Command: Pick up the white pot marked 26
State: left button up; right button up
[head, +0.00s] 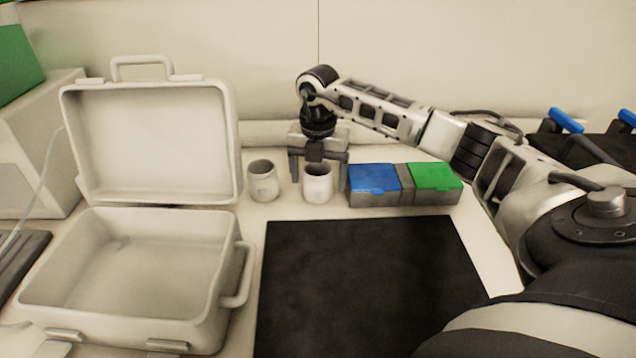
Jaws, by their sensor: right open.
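Two small white pots stand side by side behind the black mat: a left pot (263,184) and a right pot (317,187). Both are upright, with dark open tops. There are faint marks on their fronts, but I cannot read a number on either. My right gripper (319,181) points down at the right pot and is open. One finger shows on each side of that pot, with gaps between; I cannot tell whether they are level with it in depth. The left finger is in the gap between the two pots. My left gripper is not in view.
A grey box with a blue lid (374,178) and a green lid (436,176) stands close right of the right pot. An open white case (226,262) fills the left, its raised lid near the left pot. The black mat (365,285) is clear.

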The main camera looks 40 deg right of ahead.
jog(key=shift+f, duration=0.75)
jog(key=c, duration=1.1)
jog(key=shift+r, duration=0.15)
